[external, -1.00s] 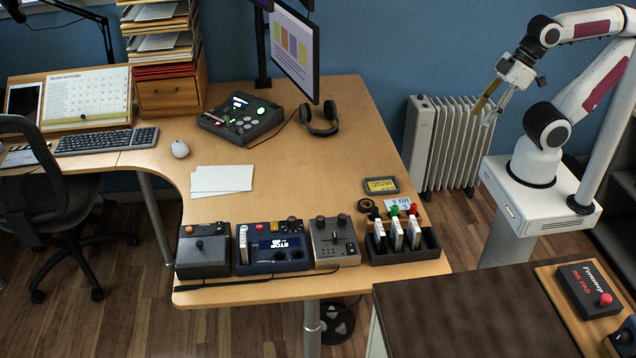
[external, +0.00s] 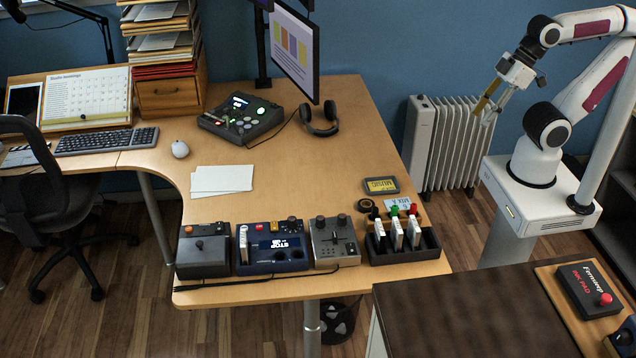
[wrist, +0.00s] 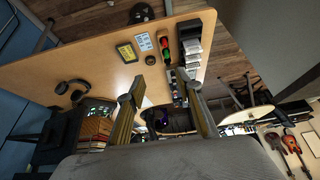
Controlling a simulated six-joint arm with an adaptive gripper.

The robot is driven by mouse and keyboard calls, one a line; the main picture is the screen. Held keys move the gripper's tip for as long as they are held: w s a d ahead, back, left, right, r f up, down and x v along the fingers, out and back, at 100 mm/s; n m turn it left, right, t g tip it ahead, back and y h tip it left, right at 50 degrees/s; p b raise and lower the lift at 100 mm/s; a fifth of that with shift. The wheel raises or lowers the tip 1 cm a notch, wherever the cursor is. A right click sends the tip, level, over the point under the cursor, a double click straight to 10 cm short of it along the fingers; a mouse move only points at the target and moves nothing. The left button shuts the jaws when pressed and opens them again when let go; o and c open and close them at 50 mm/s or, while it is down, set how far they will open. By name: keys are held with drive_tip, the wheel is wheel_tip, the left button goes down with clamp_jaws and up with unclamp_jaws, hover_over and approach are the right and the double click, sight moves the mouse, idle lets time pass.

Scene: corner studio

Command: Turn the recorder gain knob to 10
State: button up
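The recorder appears to be the dark blue box (external: 272,252) with a lit display reading STOP, at the front edge of the wooden desk. A dark knob (external: 291,224) sits at its back right corner; its setting is too small to read. My gripper (external: 487,106) hangs in the air at the upper right, in front of the radiator and far from the recorder. In the wrist view my gripper's two fingers (wrist: 160,98) stand apart with nothing held between them. The recorder cannot be made out clearly in the wrist view.
A grey joystick box (external: 203,256) stands left of the recorder and a grey mixer (external: 334,242) right of it, both close. A black rack (external: 421,254) with white cartridges is further right. A dark counter (external: 465,315) stands in front. The desk middle is clear.

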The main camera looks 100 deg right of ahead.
drive_tip(key=w+d+f+n+t+h, duration=0.1)
drive_tip(key=w+d+t, duration=0.15)
drive_tip(key=w, duration=1.45)
drive_tip(key=w+d+f+n+t, duration=0.15)
drive_tip(key=w+d, duration=0.25)
drive_tip(key=w, duration=1.3)
drive_tip(key=w+a+f+n+t+y, duration=0.25)
drive_tip(key=w+f+y, duration=0.25)
drive_tip(key=w+f, duration=1)
drive_tip(key=n+y, duration=0.1)
drive_tip(key=y, duration=0.2)
approach(294, 217)
drive_tip(key=w+a, duration=0.2)
drive_tip(key=shift+w+d+f, duration=0.15)
drive_tip(key=shift+w+f, duration=0.05)
drive_tip(key=shift+f, duration=0.15)
drive_tip(key=shift+w+h, duration=0.15)
drive_tip(key=shift+h, duration=0.15)
drive_tip(key=shift+x, duration=3.8)
drive_tip(key=shift+f, duration=0.1)
